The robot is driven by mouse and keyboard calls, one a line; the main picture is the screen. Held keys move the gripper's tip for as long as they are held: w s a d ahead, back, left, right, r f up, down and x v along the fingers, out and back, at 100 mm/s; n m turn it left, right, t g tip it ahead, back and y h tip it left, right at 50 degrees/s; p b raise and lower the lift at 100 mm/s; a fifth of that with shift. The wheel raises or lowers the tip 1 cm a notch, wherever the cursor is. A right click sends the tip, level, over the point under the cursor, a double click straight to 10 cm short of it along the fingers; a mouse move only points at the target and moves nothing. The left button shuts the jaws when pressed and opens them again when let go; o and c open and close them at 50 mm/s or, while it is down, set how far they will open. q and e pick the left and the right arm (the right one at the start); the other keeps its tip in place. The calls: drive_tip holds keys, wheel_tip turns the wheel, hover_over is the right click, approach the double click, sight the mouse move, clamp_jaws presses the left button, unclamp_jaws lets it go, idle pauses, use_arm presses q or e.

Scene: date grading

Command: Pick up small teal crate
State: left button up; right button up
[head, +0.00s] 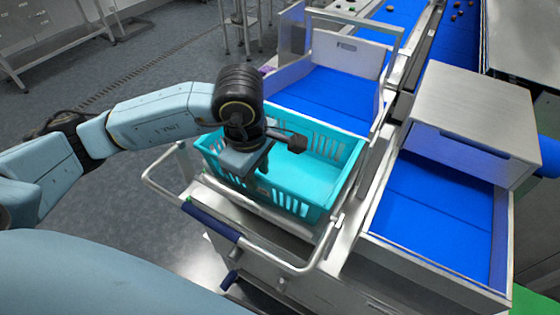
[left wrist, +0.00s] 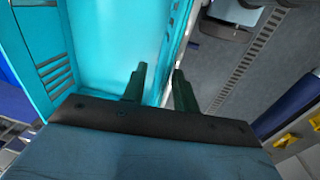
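The small teal crate (head: 325,160) stands empty and upright on a metal cart or ledge in the middle of the head view. It has slotted walls. My left gripper (head: 262,188) is over its left near part and hides some of the rim there. In the left wrist view the crate (left wrist: 105,45) fills the upper left. The left gripper's fingers (left wrist: 160,78) are apart, one on the crate's inner side and one on its outer side, with the wall between them. A gap shows, and I cannot tell whether either finger touches the wall. My right gripper is not in view.
A metal push-handle rail (head: 245,243) with a dark blue grip runs in front of the crate. A blue-floored metal chute (head: 325,95) lies behind it. A metal bin with a blue floor (head: 432,215) stands to its right. Open floor (head: 120,215) lies left.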

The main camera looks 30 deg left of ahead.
sight(260, 190)
use_arm(q)
wheel_tip(260, 190, down, 4)
drive_tip(key=shift+w+f, duration=0.1)
drive_tip(key=shift+w, duration=0.05)
clamp_jaws()
idle(0.3)
